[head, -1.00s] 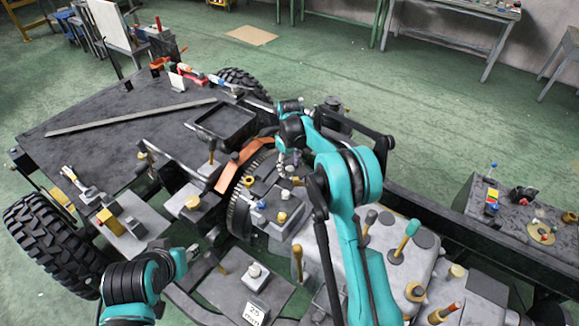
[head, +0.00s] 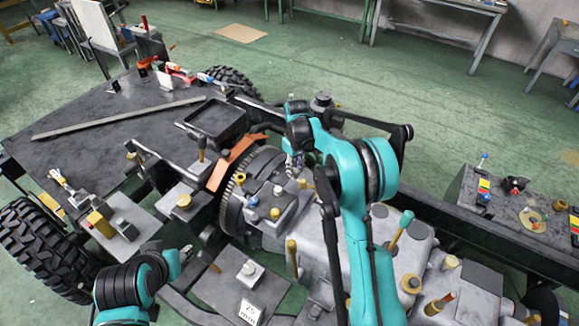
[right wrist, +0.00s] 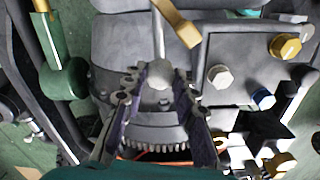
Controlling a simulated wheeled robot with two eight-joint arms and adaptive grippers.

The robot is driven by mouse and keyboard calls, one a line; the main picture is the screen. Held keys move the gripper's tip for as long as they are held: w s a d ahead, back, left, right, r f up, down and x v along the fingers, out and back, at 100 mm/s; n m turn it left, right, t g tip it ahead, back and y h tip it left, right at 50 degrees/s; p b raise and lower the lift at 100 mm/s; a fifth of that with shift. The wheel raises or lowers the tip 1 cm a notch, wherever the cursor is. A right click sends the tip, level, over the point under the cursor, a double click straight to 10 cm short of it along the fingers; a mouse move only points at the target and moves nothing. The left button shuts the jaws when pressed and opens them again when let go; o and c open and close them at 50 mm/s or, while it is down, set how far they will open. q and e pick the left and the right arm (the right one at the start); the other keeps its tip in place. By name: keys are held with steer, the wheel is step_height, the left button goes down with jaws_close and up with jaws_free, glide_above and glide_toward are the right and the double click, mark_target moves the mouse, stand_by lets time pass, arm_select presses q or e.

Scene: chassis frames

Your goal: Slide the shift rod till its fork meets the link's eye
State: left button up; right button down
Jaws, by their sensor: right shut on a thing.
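My right gripper (head: 294,168) reaches down over the gearbox behind the toothed flywheel (head: 232,200). In the right wrist view its fingers (right wrist: 158,78) are closed around a small pale grey end, which I take to be part of the shift rod; a thin grey rod (right wrist: 158,38) runs away from it. A brass bar (right wrist: 178,22) lies slantwise just right of that rod, and I cannot tell whether it touches. The fork and the link's eye cannot be made out clearly. My left gripper (head: 184,256) hangs at the lower left, away from the gearbox; its jaws are too small to read.
Several knobs and pegs stand close by, including a blue-topped one (right wrist: 262,98) and a green post (right wrist: 65,80). A plate with a label (head: 250,312) lies in front. A black tray (head: 215,120) and a long bar (head: 120,118) lie on the chassis deck.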

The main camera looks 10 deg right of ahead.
steer(key=c, duration=1.2)
jaws_free()
step_height(320, 180, up, 12)
steer(key=shift+r, duration=0.1)
